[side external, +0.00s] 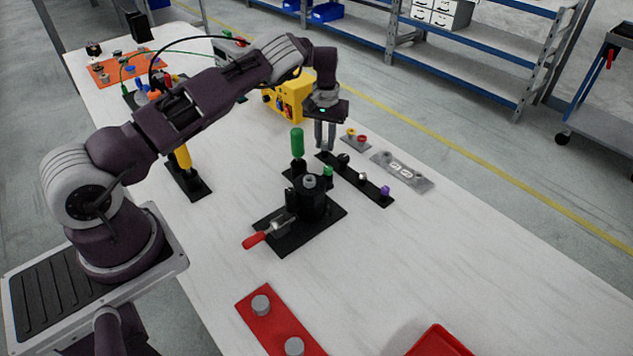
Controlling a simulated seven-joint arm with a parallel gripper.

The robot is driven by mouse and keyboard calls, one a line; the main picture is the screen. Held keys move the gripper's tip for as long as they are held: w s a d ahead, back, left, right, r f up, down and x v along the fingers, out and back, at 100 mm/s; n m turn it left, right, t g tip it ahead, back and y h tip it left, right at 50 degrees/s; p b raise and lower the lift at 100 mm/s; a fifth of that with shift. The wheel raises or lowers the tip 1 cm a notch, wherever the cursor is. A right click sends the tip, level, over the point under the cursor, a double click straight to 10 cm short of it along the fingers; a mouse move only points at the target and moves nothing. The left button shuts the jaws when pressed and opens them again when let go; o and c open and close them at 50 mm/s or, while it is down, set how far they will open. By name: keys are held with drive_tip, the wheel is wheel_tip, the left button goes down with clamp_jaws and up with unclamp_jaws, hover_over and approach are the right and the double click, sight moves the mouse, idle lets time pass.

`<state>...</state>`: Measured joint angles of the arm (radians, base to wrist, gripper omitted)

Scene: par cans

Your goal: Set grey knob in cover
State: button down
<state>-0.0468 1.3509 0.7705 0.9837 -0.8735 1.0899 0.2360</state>
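My gripper (325,146) points straight down over the far left end of a narrow black strip (374,184). Its two grey fingers show side by side with a thin gap. Whether anything is between the tips is too small to tell. On the strip stand a dark knob (343,158), a pale grey knob (362,177) and a purple knob (385,190). A grey plate with two cutouts (415,180), possibly the cover, lies flat to the right of the strip. A black can (312,205) with a grey top stands upright on a black base, nearer the camera.
A green-handled tool (297,142) stands upright left of my gripper. A red-handled tool (255,239) lies by the can. A yellow box (288,100) is behind. A red plate (262,328) with two grey cylinders is in front.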

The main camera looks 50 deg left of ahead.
sight(325, 142)
drive_tip(key=shift+r, duration=0.15)
drive_tip(key=shift+r, duration=2.9)
drive_tip(key=shift+d+r, duration=0.1)
drive_tip(key=s+d+r, duration=0.5)
drive_tip(key=s+d, duration=0.2)
drive_tip(key=s, duration=0.2)
drive_tip(key=s+d+r, duration=0.4)
drive_tip(key=s+d, duration=0.3)
drive_tip(key=s, duration=0.1)
drive_tip(key=shift+a+f, duration=0.1)
drive_tip(key=shift+f, duration=2.6)
drive_tip(key=shift+f, duration=0.1)
